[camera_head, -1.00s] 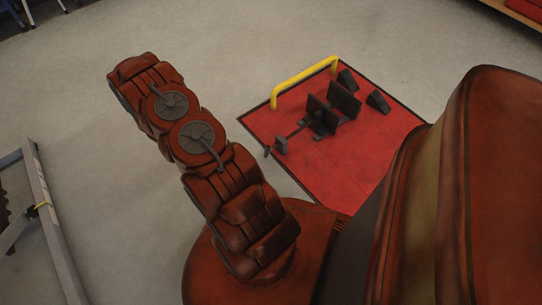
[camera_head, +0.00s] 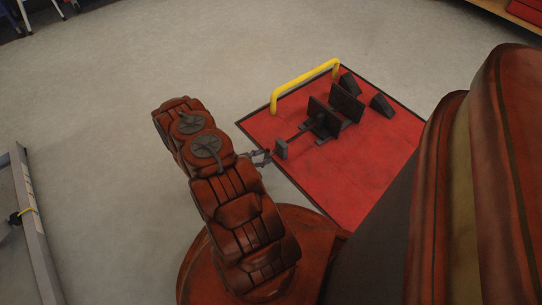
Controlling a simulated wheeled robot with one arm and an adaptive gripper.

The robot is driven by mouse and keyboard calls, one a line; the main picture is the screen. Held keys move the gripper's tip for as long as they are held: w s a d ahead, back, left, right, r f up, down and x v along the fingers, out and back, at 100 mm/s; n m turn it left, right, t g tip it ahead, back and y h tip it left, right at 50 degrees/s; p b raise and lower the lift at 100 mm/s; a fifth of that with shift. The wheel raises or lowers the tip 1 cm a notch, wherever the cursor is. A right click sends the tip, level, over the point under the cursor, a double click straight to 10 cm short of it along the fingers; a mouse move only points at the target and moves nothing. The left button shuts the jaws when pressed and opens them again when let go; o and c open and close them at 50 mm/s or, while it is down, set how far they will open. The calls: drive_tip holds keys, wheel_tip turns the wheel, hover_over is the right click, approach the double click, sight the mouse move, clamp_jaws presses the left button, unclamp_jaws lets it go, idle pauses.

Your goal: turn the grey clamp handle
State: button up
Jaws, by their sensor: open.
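The wheel clamp, with two dark upright jaws (camera_head: 335,106), sits on a red plate (camera_head: 370,165). A thin screw runs from the jaws towards the near left edge, to a small grey block (camera_head: 281,149). The handle at the screw's outer end lies beside this block, and I cannot make it out apart from my gripper. My gripper (camera_head: 263,158) shows as a small grey shape between my red-brown arm and the block, at the plate's left edge. It is open. Whether its fingers are around the handle or only beside it cannot be told.
A yellow hoop bar (camera_head: 305,82) rises along the plate's far left edge. Two dark wedges (camera_head: 382,105) stand behind the jaws. A grey metal frame (camera_head: 36,225) is at the left edge. The grey floor between is clear.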

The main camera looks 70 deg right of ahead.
sight(271, 154)
drive_tip(key=shift+b+x, duration=1.05)
drive_tip(key=shift+x, duration=1.65)
drive_tip(key=shift+c, duration=0.4)
clamp_jaws()
